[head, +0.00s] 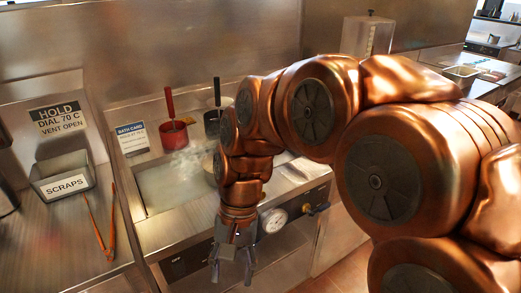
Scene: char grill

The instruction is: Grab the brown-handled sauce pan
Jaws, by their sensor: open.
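A small red sauce pan (174,135) with an upright reddish-brown handle stands at the back left of the steaming water bath (150,190). To its right is a darker pan (212,124) with an upright black handle, partly hidden by my arm. My gripper (231,280) hangs in front of the bath, pointing down with its fingers apart and empty. It is in front of, lower in the picture than, and to the right of the red pan, well apart from it.
A bath card (132,138) stands left of the red pan. Orange tongs (100,225) and a scraps bin (64,180) are on the left counter. A round gauge (273,220) is on the bath's front, right of my gripper. A clear container (366,36) stands behind my arm.

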